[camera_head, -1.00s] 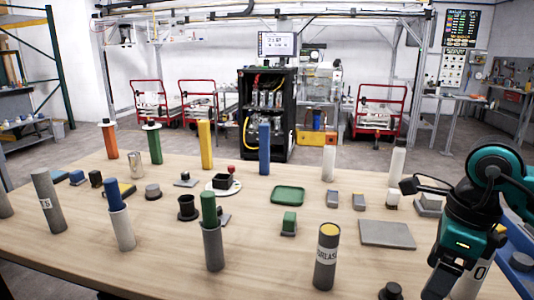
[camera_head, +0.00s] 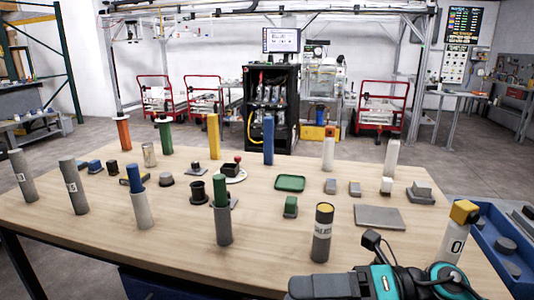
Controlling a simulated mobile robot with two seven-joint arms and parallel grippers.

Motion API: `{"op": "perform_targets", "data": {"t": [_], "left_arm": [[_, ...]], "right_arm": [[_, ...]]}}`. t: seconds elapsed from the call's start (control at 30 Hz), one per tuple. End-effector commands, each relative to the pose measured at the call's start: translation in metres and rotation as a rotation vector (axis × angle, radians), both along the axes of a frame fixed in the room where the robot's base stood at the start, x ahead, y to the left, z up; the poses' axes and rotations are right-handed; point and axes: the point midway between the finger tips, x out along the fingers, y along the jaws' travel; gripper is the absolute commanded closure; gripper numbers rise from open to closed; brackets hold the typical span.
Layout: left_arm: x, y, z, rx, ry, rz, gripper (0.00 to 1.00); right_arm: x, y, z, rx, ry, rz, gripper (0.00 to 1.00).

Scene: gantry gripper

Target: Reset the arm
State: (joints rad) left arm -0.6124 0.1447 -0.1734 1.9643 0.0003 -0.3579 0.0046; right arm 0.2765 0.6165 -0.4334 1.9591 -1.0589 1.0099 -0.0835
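My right arm's teal and black end (camera_head: 385,283) comes in low at the bottom right, in front of the table's near edge. A dark grey part, perhaps my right gripper (camera_head: 325,288), points left from it; its fingers cannot be made out. Nothing held can be seen there. A small black camera-like part with a cable sticks up from the arm. My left arm and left gripper are not in view.
The wooden table (camera_head: 300,241) carries many upright cylinders and small blocks. A dark cylinder (camera_head: 322,235) and a white cylinder (camera_head: 452,247) with a yellow top stand near the arm. A grey plate (camera_head: 380,217) lies behind it. A blue tray (camera_head: 490,240) is at right.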

Motion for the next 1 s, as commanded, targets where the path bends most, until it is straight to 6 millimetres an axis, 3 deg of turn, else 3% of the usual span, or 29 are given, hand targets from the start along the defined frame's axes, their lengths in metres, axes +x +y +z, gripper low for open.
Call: {"op": "perform_targets", "data": {"t": [0.07,0.17,0.27,0.33,0.5,0.63,0.8,1.0], "left_arm": [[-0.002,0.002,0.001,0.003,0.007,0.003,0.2],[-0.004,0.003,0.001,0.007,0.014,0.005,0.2],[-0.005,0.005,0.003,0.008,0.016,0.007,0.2],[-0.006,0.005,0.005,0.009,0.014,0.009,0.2],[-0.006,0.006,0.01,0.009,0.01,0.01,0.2],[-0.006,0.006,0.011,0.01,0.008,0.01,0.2],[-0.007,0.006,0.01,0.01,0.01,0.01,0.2],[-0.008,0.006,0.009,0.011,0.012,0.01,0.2]], "right_arm": [[0.012,0.001,0.008,0.233,0.213,-0.146,0.21],[0.036,-0.017,-0.002,0.482,0.498,-0.356,0.21],[0.054,-0.048,-0.039,0.688,0.814,-0.591,0.21],[0.056,-0.071,-0.082,0.808,1.048,-0.765,0.21],[0.017,-0.11,-0.191,0.978,1.55,-1.128,0.21],[-0.026,-0.12,-0.246,1.025,1.808,-1.304,0.21],[-0.058,-0.122,-0.277,1.042,1.972,-1.41,0.21],[-0.063,-0.122,-0.282,1.042,1.994,-1.424,0.21]]}}
